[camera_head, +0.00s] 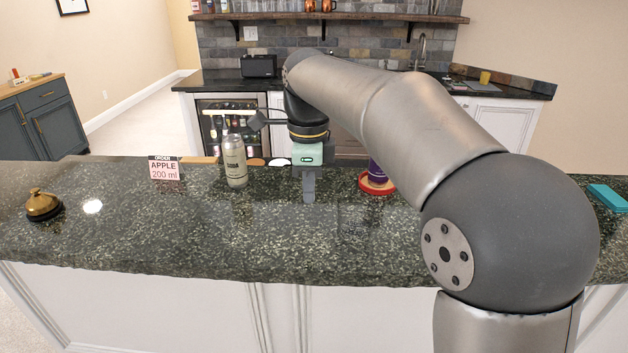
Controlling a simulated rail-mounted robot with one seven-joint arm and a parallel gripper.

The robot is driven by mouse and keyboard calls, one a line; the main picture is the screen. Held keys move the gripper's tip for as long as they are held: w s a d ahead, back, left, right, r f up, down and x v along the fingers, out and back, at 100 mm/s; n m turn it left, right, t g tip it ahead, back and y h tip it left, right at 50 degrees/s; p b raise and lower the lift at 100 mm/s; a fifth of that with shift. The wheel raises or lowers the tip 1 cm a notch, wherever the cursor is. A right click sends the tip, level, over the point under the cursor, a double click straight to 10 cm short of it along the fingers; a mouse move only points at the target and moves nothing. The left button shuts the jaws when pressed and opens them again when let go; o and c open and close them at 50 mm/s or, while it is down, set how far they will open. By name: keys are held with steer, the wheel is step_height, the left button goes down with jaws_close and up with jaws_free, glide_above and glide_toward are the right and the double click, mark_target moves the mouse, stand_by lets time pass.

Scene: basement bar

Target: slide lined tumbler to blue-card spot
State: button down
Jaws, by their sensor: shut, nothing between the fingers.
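My gripper (309,197) is shut and empty, pointing down at the dark granite bar counter (200,240) near its middle. I cannot make out a lined tumbler; my arm hides part of the counter to the right. No blue card with a spot is clear to see either. A flat teal item (607,197) lies at the far right of the counter, and I cannot tell what it is. A grey-beige bottle (235,163) stands upright to the left of my gripper, apart from it.
A purple item (377,176) stands on a red round coaster (376,190), partly behind my arm. An order card (164,169) reads "APPLE 200 ml". A brass bell (43,206) sits at the left. The counter's front middle and left are clear.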

mark_target(355, 219)
step_height(355, 219, down, 6)
steer(key=shift+r, duration=0.1)
steer(key=d, duration=0.1)
steer(key=d+p, duration=0.1)
steer(key=d, duration=0.1)
steer(key=shift+d+r, duration=0.2)
steer(key=shift+d, duration=0.1)
steer(key=shift+w+d+f, duration=0.1)
steer(key=shift+d, duration=0.15)
